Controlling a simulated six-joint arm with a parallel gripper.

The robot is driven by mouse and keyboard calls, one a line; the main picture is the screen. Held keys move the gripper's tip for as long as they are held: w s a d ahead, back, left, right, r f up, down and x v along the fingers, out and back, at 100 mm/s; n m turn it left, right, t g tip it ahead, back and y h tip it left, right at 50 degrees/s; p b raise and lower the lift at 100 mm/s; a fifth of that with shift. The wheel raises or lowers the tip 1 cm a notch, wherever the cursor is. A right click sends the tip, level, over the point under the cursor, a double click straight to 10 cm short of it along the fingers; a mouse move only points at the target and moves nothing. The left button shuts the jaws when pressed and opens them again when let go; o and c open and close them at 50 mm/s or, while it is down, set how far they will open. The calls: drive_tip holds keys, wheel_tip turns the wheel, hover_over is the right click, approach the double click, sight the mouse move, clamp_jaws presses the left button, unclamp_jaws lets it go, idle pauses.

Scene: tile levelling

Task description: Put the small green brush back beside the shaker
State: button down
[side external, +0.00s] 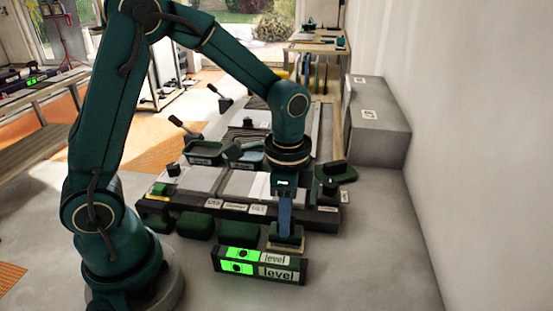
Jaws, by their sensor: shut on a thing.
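My gripper (284,202) points down near the front edge of the tile work, right of the picture's middle. It is shut on a small brush (287,240), which has a dark green block and a pale lower edge. A blue upright piece shows between the gripper and the block; I cannot tell whether it is handle or finger. The brush is just behind the level, and I cannot tell whether its underside touches the floor. I cannot pick out the shaker with certainty; a small dark item with a yellow-green part (160,190) stands at the left front.
A black level (259,266) with bright green windows lies in front. Dark green pads (201,227) lie left of the brush. Trays (204,152) and trowel-like tools stand on the tiles behind. A grey block (378,135) stands by the right wall. The right floor is clear.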

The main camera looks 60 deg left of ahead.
drive_tip(key=shift+c, duration=1.4)
unclamp_jaws()
drive_tip(key=shift+r, duration=4)
